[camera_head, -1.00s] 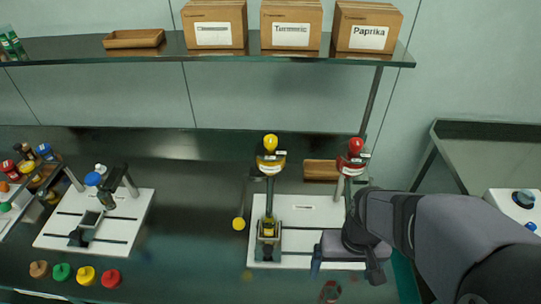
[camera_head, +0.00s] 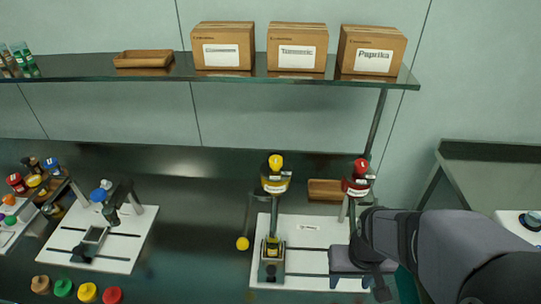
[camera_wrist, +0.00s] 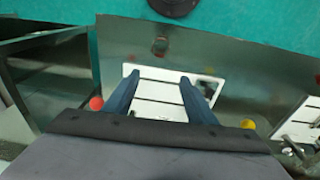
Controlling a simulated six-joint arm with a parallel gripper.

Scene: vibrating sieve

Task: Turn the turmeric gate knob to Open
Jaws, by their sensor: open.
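A yellow ball also shows in the wrist view (camera_wrist: 247,124). My gripper (camera_head: 358,283) is over the board's right front, right of the turmeric post and apart from it. In the wrist view my gripper (camera_wrist: 160,88) is open, with nothing between its blue fingers.
A red-topped hopper (camera_head: 358,180) stands close behind my gripper. Labelled boxes, including Turmeric (camera_head: 297,48) and Paprika (camera_head: 371,52), sit on the shelf above. Another white board (camera_head: 98,240) with a stand is at left. Several coloured caps (camera_head: 87,292) lie at the front left. The dark table between the boards is mostly clear.

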